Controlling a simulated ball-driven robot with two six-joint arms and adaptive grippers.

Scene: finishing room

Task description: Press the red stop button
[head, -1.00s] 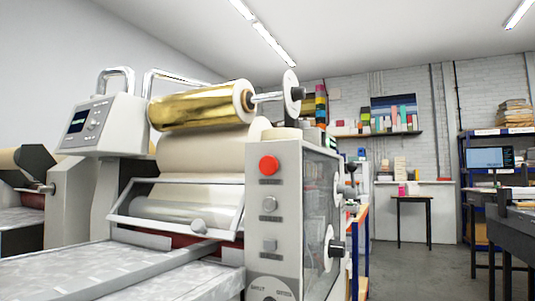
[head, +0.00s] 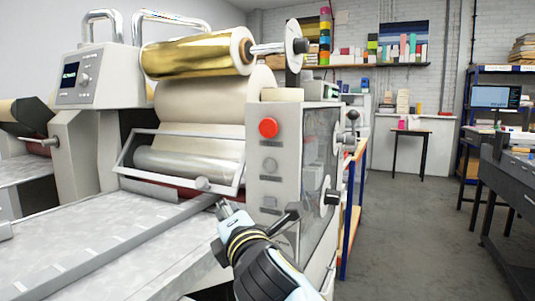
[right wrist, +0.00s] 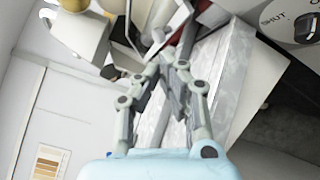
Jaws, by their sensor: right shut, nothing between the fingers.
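The red stop button (head: 268,127) is a round red knob at the top of the grey control panel (head: 256,178) on the laminating machine's right side. I cannot make out the red button in the right wrist view. My left gripper is not in view.
A gold foil roll (head: 198,54) and a cream roll (head: 205,98) sit above a framed guard (head: 182,162). The flat metal bed (head: 95,245) extends at front left. Open floor (head: 400,235) lies to the right.

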